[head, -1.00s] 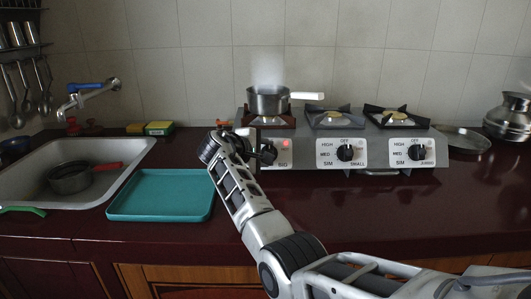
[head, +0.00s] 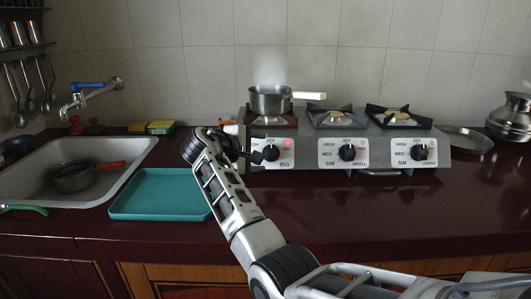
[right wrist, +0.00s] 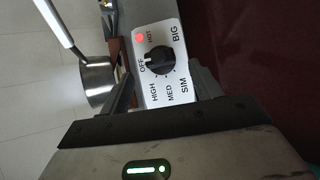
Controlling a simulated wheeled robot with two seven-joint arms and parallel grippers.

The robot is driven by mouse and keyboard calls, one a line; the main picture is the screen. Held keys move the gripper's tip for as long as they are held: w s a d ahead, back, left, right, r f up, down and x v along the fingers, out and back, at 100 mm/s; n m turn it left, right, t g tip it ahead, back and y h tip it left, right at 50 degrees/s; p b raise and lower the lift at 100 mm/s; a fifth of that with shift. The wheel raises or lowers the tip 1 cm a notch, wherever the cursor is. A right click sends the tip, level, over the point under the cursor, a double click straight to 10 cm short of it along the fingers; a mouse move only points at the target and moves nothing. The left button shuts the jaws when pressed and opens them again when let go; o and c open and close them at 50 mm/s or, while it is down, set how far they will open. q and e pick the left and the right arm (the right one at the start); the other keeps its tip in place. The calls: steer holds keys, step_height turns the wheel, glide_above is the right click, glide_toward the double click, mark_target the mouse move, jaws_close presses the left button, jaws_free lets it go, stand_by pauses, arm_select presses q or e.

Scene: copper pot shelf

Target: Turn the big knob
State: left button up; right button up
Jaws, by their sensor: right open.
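The big knob (head: 271,153) is a black dial on the stove's left white panel, marked BIG. It also shows in the right wrist view (right wrist: 157,60), ringed by OFF, HIGH, MED and SIM. A red HOT light (right wrist: 140,39) glows beside it. I cannot tell its exact pointer setting. My right gripper (head: 252,156) is open and empty, just left of the knob in the head view. In the right wrist view its two fingers (right wrist: 164,82) are spread, with the knob between and beyond their tips, apart from them. My left gripper is not in view.
A steaming pot (head: 270,100) with a white handle sits on the left burner, close above the gripper. Two more knobs (head: 347,153) are to the right. A teal tray (head: 160,213) and a sink (head: 120,188) lie left. The counter front right is clear.

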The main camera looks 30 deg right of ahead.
steer(key=v, duration=1.1)
steer(key=shift+a, duration=0.1)
